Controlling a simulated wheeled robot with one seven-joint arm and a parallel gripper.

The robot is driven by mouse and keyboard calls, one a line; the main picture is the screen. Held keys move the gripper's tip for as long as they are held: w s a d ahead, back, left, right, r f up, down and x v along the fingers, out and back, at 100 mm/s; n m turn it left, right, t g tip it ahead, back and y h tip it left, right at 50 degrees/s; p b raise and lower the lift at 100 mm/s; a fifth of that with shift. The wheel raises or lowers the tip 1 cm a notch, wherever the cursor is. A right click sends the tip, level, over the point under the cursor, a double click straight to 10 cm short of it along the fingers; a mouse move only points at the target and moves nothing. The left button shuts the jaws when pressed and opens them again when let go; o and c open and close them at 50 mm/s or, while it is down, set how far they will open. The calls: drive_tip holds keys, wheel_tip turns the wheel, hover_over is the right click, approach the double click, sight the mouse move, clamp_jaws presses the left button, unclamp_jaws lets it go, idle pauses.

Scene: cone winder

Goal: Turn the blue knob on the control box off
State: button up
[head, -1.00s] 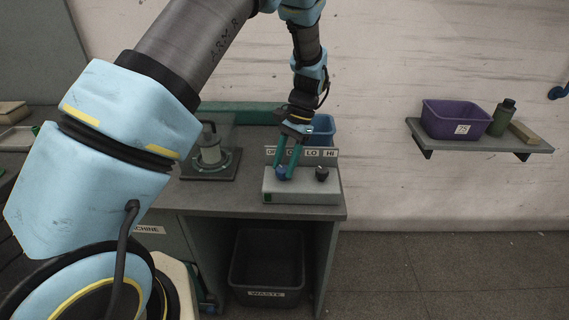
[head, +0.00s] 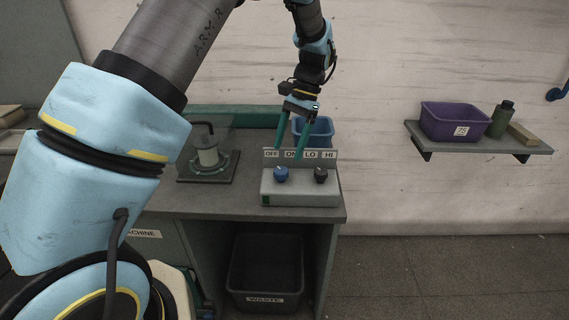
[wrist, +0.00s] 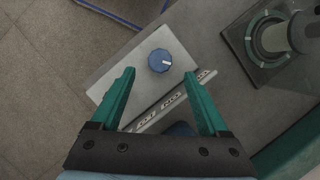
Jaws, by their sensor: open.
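The grey control box (head: 300,199) sits on the bench's front right corner. Its blue knob (head: 281,174) is at the left, below the OFF and ON labels. In the wrist view the blue knob (wrist: 159,60) has a white mark pointing right, roughly toward the OFF end of the label plate (wrist: 172,102). The black knob (head: 320,174) is at the right, below LO and HI; it does not show in the wrist view. My gripper (head: 288,154) is open and empty, its green fingers above and behind the blue knob, apart from it. In the wrist view my gripper (wrist: 160,73) has the knob just beyond its fingertips.
A blue bin (head: 318,130) stands behind the label plate. A spool on a dark base (head: 207,169) stands to the left. A waste bin (head: 265,272) is under the bench. A wall shelf (head: 480,146) at the right holds a purple bin. The floor at right is clear.

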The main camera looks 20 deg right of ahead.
drive_tip(key=v, duration=0.4)
drive_tip(key=shift+d+r+b, duration=0.1)
drive_tip(key=shift+r+b, duration=0.25)
drive_tip(key=shift+r, duration=0.05)
drive_tip(key=w+a+n+h, duration=0.25)
drive_tip(key=a+n, duration=0.45)
drive_tip(key=a, duration=1.4)
drive_tip(key=s+a+n+t+h, duration=0.2)
drive_tip(key=s+a+n, duration=0.3)
drive_tip(key=a, duration=0.8)
drive_tip(key=s+t, duration=0.1)
drive_tip(key=s, duration=0.2)
drive_tip(key=shift+s+a+n, duration=0.15)
drive_tip(key=shift+a+n, duration=0.15)
drive_tip(key=shift+a, duration=0.1)
drive_tip(key=shift+f, duration=0.1)
